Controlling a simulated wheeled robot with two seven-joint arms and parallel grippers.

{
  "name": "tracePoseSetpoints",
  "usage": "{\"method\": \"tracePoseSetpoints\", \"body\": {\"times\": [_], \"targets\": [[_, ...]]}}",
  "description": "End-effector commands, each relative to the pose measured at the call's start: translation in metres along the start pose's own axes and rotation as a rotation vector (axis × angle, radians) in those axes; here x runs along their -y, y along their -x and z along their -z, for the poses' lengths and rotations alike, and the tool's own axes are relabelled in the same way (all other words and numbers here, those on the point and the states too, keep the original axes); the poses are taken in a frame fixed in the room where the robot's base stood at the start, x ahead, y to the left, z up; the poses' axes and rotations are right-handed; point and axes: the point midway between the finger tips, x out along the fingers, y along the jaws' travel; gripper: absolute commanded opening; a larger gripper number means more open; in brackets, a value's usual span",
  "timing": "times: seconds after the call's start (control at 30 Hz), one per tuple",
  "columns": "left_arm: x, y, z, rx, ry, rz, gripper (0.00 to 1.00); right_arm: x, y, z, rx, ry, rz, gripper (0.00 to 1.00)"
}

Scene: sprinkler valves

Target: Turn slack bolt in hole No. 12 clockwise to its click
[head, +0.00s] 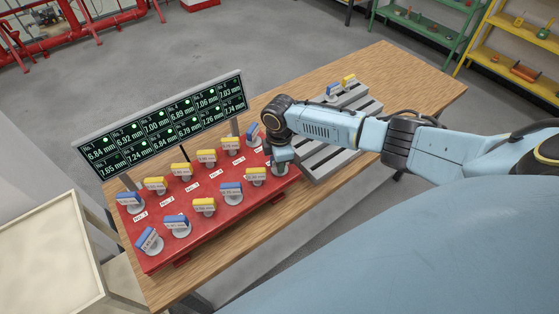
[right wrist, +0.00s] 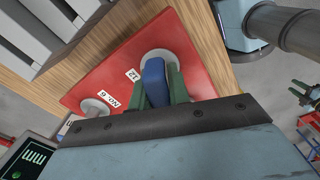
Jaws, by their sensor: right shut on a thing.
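The red plate (head: 176,243) lies on the wooden bench and holds two rows of bolts with blue or yellow handles on round pale discs. My right gripper (head: 282,164) is at the plate's right front corner. In the head view the gripper covers most of this bolt.
A display (head: 163,122) with green readings stands behind the plate. A blue-handled bolt (head: 253,133) sits close behind my right gripper. A grey slatted rack (head: 330,150) with two loose bolts (head: 341,86) lies to the right. A cream tray (head: 48,255) stands left of the bench.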

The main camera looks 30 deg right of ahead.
Motion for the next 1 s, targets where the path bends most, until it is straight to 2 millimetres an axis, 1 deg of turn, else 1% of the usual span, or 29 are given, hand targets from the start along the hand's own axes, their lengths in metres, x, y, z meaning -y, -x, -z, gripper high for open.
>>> {"method": "tracePoseSetpoints", "body": {"times": [0.23, 0.37, 0.4, 0.57, 0.83, 0.93, 1.0], "targets": [[0.000, 0.000, 0.000, 0.000, 0.000, 0.000, 0.36, 0.002, -0.002, 0.000, 0.001, -0.017, 0.006, 0.00], [0.000, 0.000, 0.000, 0.000, 0.000, 0.000, 0.36, 0.003, -0.002, 0.001, 0.001, -0.160, 0.006, 0.00], [0.000, 0.000, 0.000, 0.000, 0.000, 0.000, 0.36, 0.002, -0.002, 0.000, 0.002, -0.148, 0.005, 0.23], [0.000, 0.000, 0.000, 0.000, 0.000, 0.000, 0.36, 0.001, -0.001, 0.000, 0.002, -0.146, 0.003, 0.43], [0.000, 0.000, 0.000, 0.000, 0.000, 0.000, 0.36, 0.001, 0.001, 0.000, 0.001, -0.144, 0.002, 0.43], [0.000, 0.000, 0.000, 0.000, 0.000, 0.000, 0.36, 0.000, 0.010, 0.000, 0.000, -0.143, 0.000, 0.43], [0.000, 0.000, 0.000, 0.000, 0.000, 0.000, 0.36, 0.000, 0.020, 0.000, 0.000, -0.141, -0.001, 0.43]]}}
